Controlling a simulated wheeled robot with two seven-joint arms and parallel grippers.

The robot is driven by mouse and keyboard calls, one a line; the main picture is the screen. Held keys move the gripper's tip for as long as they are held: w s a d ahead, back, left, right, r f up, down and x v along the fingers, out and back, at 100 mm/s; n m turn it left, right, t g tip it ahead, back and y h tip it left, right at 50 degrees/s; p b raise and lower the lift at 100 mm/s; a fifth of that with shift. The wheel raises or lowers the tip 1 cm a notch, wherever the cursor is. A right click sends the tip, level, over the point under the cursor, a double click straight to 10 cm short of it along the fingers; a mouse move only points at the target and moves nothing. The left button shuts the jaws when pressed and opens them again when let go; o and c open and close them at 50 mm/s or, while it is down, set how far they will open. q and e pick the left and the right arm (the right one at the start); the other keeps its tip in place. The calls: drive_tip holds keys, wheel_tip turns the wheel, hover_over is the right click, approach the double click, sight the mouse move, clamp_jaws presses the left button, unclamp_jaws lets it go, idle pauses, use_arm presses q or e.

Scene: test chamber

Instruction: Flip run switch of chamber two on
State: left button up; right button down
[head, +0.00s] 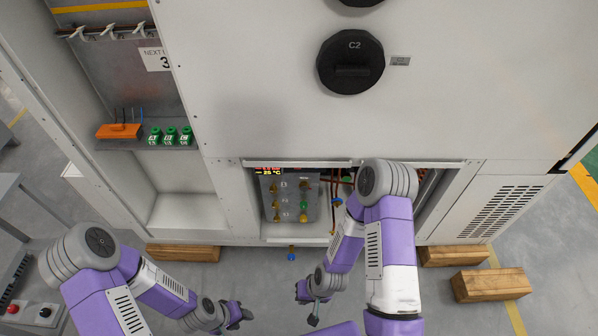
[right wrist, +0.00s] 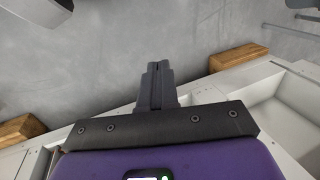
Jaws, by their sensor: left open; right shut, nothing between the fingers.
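The white cabinet has a black round cover marked C2 (head: 350,62) on its upper face. Which part is the run switch is too small to tell. My left gripper (head: 243,313) is open and empty, above the floor in front of the cabinet, apart from the panel. My right gripper (right wrist: 158,66) is shut and empty over the floor; my right arm covers part of the recess in the head view.
Wires and pipes (head: 337,201) show inside the recess. A blue-handled valve (head: 291,256) hangs below its front edge. Wooden blocks (head: 184,252) (head: 491,285) lie at the cabinet's foot. A shelf at left holds an orange block (head: 119,131) and green lettered items (head: 171,136).

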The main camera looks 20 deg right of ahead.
drive_tip(key=w+d+r+m+t+h+p, duration=0.1)
drive_tip(key=w+d+t+h+p, duration=0.25)
drive_tip(key=w, duration=0.35)
drive_tip(key=w+d+r+m+t+h+p, duration=0.1)
drive_tip(key=w+d+t+h+p, duration=0.2)
drive_tip(key=w, duration=0.4)
drive_tip(key=w+a+r+n+t+h+p, duration=0.1)
drive_tip(key=w+a+r+n+t+h, duration=0.1)
drive_tip(key=w+r+t, duration=0.7)
wheel_tip(320, 180, up, 4)
drive_tip(key=shift+w+a+t, duration=0.15)
drive_tip(key=shift+w+t, duration=0.05)
drive_tip(key=shift+t, duration=0.25)
drive_tip(key=b+x, duration=0.3)
drive_tip(key=x, duration=1.1)
drive_tip(key=shift+f, duration=0.1)
